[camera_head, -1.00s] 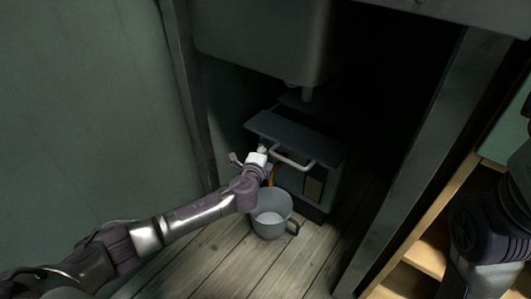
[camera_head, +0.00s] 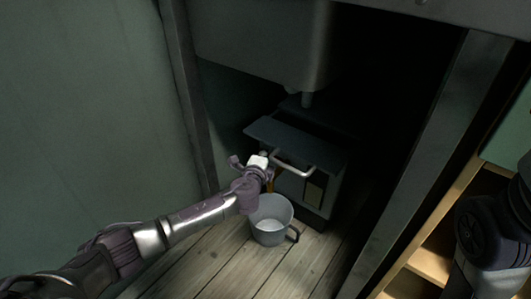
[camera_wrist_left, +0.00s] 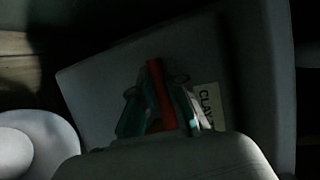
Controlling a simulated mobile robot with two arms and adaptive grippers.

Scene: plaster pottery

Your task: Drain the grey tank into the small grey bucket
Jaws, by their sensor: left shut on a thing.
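The grey tank (camera_head: 325,188) is a box under the sink, with a dark top, a pale bar handle on its front and a label. In the left wrist view its front face (camera_wrist_left: 105,82) fills the middle, with part of a "CLAY" label. My left gripper (camera_head: 268,169) is at the tank's front; in the left wrist view its fingers (camera_wrist_left: 158,108) are shut on a narrow orange-red piece (camera_wrist_left: 157,82). The small grey bucket (camera_head: 270,237) stands upright on the floor just below the gripper, at the tank's foot. My right gripper is out of view.
A sink basin (camera_head: 262,45) with a short drain pipe (camera_head: 307,99) hangs above the tank. A dark post (camera_head: 415,165) and wooden shelves (camera_head: 432,262) stand to the right. A green wall (camera_head: 95,110) closes the left. Plank floor (camera_head: 215,260) is bare before the bucket.

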